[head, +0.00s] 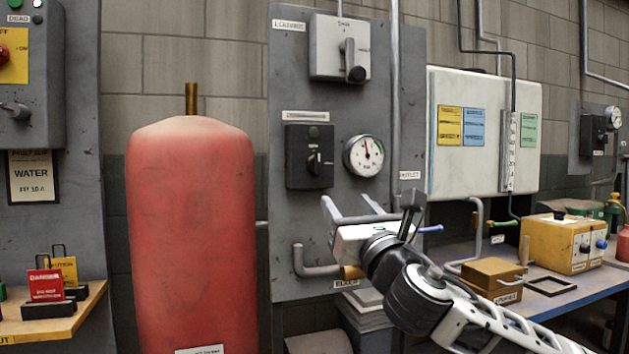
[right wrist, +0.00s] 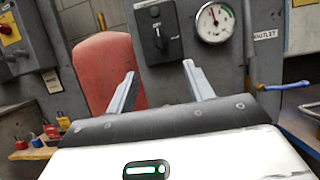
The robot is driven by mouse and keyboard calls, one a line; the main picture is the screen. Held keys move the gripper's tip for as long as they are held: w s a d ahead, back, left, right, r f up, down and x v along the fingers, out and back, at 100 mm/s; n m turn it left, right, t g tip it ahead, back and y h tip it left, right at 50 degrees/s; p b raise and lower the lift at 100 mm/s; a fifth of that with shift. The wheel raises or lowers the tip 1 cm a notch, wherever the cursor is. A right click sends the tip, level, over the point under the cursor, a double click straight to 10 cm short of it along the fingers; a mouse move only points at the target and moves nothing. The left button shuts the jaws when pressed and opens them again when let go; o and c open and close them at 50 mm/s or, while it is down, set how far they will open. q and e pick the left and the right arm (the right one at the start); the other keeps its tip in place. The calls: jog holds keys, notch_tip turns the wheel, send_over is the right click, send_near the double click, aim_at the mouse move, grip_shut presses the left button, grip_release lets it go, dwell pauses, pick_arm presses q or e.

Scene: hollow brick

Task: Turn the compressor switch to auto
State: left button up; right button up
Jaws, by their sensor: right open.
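The compressor switch (head: 311,158) is a black box with a small rotary knob on the grey panel (head: 345,230). Its knob stands roughly upright; the markings are too small to read. The switch also shows at the top of the right wrist view (right wrist: 157,30). My right gripper (head: 350,207) is open and empty. It is below and to the right of the switch, apart from it. In the right wrist view its two fingers (right wrist: 158,80) point up toward the panel, with the switch beyond them. My left gripper is not in view.
A pressure gauge (head: 363,156) sits right of the switch. A grey lever box (head: 340,48) is above it. A red tank (head: 192,230) stands left. A pipe with a brass fitting (head: 350,272) and a blue-handled valve (head: 430,229) are near my right gripper. A workbench (head: 570,290) is at right.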

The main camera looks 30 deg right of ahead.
jog(key=p, duration=0.2)
send_near(319, 166)
jog(key=x, duration=0.8)
jog(key=shift+w+r+p, duration=0.1)
jog(key=shift+r+p, duration=0.05)
jog(key=shift+p, duration=0.15)
jog(key=shift+x, duration=0.8)
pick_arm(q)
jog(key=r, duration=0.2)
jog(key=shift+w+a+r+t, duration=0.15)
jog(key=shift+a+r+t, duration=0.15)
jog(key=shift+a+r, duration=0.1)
pick_arm(e)
jog(key=c, duration=0.9)
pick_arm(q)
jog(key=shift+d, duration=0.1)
pick_arm(e)
jog(key=shift+c, duration=0.4)
